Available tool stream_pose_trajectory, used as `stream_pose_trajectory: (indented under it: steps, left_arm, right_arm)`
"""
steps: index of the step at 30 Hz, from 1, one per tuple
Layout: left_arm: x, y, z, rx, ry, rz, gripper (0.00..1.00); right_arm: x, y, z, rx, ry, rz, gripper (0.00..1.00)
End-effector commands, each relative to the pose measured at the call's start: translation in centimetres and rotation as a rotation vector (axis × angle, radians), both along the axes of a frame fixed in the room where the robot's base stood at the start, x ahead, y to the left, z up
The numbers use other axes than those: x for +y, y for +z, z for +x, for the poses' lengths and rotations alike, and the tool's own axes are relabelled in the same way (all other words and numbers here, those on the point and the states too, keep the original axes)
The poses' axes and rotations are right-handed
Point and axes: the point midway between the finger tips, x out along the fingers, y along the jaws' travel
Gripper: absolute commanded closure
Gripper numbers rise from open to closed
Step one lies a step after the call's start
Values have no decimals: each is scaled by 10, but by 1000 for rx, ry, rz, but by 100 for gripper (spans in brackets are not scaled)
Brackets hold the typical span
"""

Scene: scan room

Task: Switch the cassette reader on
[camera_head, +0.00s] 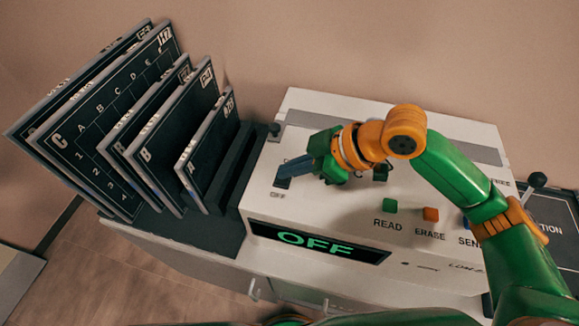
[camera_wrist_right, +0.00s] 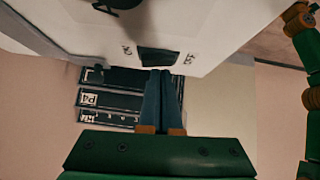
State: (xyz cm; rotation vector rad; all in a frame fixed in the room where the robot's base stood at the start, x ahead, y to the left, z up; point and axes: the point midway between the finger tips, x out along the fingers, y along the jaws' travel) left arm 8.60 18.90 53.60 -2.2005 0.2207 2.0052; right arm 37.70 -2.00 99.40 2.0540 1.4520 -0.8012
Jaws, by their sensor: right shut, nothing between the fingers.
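The cassette reader (camera_head: 440,135) is a white box on the cabinet, and its front display (camera_head: 318,242) reads OFF in green. A small dark switch (camera_head: 283,184) sits on the left of its top, with an OFF label below it; my fingers partly hide it. The switch also shows as a dark patch in the wrist view (camera_wrist_right: 158,61). My right gripper (camera_head: 288,168) is shut and empty, its blue fingers right at the switch; I cannot tell whether they touch it. The fingertips also show in the wrist view (camera_wrist_right: 161,72). My left gripper is not in view.
A rack (camera_head: 238,165) of several black cassettes (camera_head: 90,150) stands left of the reader. Green READ (camera_head: 390,205) and orange ERASE (camera_head: 430,214) buttons lie right of the gripper, with a blue button partly behind my arm. A dark panel with a lever (camera_head: 536,181) is at the far right.

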Motion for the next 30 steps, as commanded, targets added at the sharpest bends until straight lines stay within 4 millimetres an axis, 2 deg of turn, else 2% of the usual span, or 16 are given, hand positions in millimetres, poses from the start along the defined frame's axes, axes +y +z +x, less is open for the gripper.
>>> stream_pose_trajectory:
  steps: [2,5,11,12,14,21,25,30]
  left_arm:
    - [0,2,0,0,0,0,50]
    - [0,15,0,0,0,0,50]
    - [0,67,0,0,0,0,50]
    - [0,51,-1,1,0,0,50]
    - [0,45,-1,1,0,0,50]
    - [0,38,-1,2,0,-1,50]
    - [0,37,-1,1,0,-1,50]
    - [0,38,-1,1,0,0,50]
  right_arm:
    - [0,1,0,0,0,0,100]
    - [1,13,0,1,-1,0,100]
    - [6,56,3,1,-6,0,100]
    - [-2,49,1,-4,-8,-1,100]
    - [-12,56,-5,-5,-9,-3,100]
    - [-45,93,-23,-4,-9,-2,100]
    - [-54,104,-29,-1,-8,-1,100]
    - [-57,109,-32,1,-5,0,100]
